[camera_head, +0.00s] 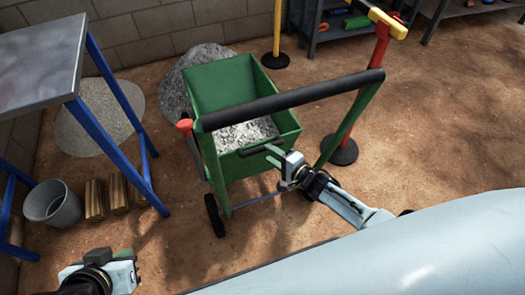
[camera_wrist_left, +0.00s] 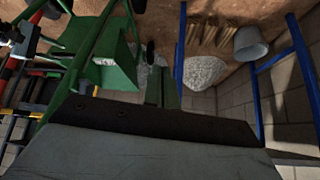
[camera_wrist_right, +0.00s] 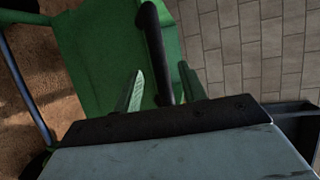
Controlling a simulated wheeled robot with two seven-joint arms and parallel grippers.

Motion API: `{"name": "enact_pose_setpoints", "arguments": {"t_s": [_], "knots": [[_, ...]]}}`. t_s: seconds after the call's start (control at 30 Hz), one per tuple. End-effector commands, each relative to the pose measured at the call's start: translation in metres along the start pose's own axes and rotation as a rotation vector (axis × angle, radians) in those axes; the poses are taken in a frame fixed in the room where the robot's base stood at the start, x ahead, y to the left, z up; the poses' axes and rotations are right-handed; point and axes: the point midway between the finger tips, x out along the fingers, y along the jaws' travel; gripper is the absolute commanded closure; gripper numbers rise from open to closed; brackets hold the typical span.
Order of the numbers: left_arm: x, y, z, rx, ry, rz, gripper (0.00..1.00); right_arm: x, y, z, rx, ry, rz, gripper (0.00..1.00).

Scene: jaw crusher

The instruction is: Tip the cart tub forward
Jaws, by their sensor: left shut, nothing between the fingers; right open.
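The green cart tub (camera_head: 232,85) stands upright on its cart and holds grey rubble (camera_head: 245,135). A short black handle (camera_head: 260,146) is on the tub's near side. The cart's long black push bar (camera_head: 290,100) crosses above the tub. My right gripper (camera_head: 276,157) is open at the short handle. In the right wrist view, a black bar (camera_wrist_right: 156,50) runs between the open fingers (camera_wrist_right: 162,92) in front of the green tub (camera_wrist_right: 95,55); contact cannot be told. My left gripper (camera_head: 124,254) is shut and empty at the lower left, away from the cart. It also shows in the left wrist view (camera_wrist_left: 162,90).
A blue-legged metal table (camera_head: 40,55) stands left, with a grey bucket (camera_head: 52,203) and wood bundles (camera_head: 107,197) near it. Gravel piles (camera_head: 98,115) lie behind. A red post (camera_head: 368,85) stands right of the cart. Open dirt floor lies further right.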

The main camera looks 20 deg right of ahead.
Motion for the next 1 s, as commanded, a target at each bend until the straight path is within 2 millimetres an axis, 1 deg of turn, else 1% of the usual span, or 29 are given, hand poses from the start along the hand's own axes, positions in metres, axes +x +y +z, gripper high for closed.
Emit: {"name": "enact_pose_setpoints", "arguments": {"t_s": [0.1,0.27,0.4,0.6,0.8,1.0], "knots": [[0.004,0.004,-0.021,0.004,0.120,0.009,1.00,0.009,0.002,0.000,-0.001,0.000,0.000,0.59],[0.003,0.010,-0.050,0.008,0.279,0.023,1.00,0.021,0.001,0.000,0.000,0.000,0.000,0.59],[-0.002,0.015,-0.074,0.011,0.419,0.034,1.00,0.031,0.001,0.000,0.000,0.001,0.000,0.59],[-0.013,0.021,-0.102,0.011,0.588,0.050,1.00,0.042,0.001,0.000,-0.001,0.000,0.000,0.59],[-0.021,0.024,-0.116,0.010,0.681,0.058,1.00,0.048,0.001,0.000,-0.001,0.000,0.001,0.59],[-0.024,0.024,-0.119,0.010,0.701,0.060,1.00,0.049,0.000,0.000,0.000,0.000,0.001,0.59]]}}
